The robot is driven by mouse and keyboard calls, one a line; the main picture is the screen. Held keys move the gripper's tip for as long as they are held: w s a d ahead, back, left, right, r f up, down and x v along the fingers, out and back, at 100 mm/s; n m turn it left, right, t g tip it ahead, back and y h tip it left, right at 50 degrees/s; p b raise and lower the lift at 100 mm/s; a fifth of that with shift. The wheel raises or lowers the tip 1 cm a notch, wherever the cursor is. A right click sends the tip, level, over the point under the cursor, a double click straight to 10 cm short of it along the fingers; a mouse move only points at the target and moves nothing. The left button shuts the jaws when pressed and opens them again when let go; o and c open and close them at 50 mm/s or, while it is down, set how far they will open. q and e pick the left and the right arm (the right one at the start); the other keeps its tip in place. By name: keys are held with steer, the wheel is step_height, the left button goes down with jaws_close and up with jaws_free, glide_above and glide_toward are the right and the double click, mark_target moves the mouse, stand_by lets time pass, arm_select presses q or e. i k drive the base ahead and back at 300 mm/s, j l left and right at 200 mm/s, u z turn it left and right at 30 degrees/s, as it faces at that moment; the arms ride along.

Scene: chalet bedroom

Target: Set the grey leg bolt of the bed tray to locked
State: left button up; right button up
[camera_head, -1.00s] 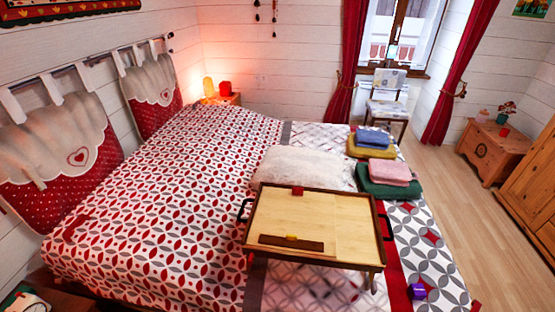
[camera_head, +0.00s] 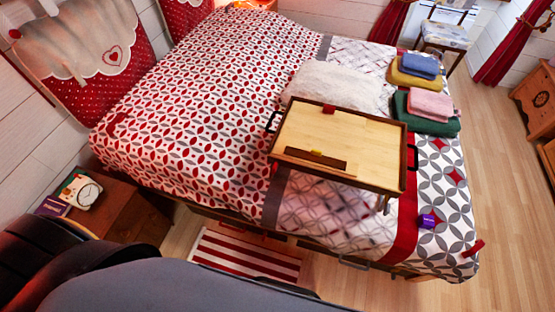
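The wooden bed tray (camera_head: 360,130) stands on its legs on the bed, toward the foot end, with a light top and a dark rim. A dark ledge (camera_head: 300,157) with a small yellow piece lies along its near side, and a red piece (camera_head: 329,109) sits at its far edge. Black handles (camera_head: 412,158) show at both ends. A short leg (camera_head: 384,203) shows under the near right corner. I cannot make out the grey leg bolt; the tray's underside is mostly hidden. Neither of my grippers is in view.
The patterned bed (camera_head: 200,110) fills the middle. A white pillow (camera_head: 335,85) and folded towels (camera_head: 430,104) lie behind the tray. A purple item (camera_head: 427,221) lies at the foot end. A nightstand (camera_head: 125,215) with a clock stands at left.

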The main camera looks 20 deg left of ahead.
mark_target(387, 206)
steer(key=z, duration=0.95)
